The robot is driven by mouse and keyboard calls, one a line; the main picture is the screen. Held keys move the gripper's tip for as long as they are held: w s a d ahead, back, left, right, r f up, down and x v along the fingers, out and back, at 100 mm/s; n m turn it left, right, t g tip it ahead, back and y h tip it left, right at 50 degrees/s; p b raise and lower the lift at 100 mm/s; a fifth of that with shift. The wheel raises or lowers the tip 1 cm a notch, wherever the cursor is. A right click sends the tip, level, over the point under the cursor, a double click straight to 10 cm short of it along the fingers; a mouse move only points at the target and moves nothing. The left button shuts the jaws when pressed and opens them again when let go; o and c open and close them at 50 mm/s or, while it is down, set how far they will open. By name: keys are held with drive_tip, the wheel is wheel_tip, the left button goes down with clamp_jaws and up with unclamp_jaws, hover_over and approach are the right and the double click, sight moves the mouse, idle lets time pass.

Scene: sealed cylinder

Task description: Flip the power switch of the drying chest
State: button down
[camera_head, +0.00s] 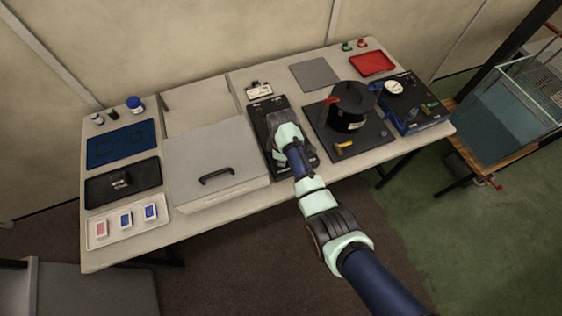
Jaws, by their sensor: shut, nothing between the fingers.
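The drying chest seems to be the large pale grey box (205,148) with a flat lid and a dark handle (217,177), left of centre on the table. I cannot make out its power switch in this view. My gripper (278,120) is dark and points down over a narrow black panel (262,108) just right of the chest. It is shut and empty. My gripper and wrist hide much of that panel, and I cannot tell whether the fingertips touch it.
A black cylinder (347,118) stands on a dark mat (318,122) to the right, near a yellow item (344,145). A blue-edged case (425,122), red tray (373,62) and grey square (314,75) lie beyond. Left are a blue mat (104,152), black tray (100,192) and pale tray (101,243).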

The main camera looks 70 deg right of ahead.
wheel_tip(320, 180, up, 7)
drive_tip(key=p, duration=0.7)
drive_tip(key=shift+p, duration=0.3)
drive_tip(key=shift+f, duration=0.1)
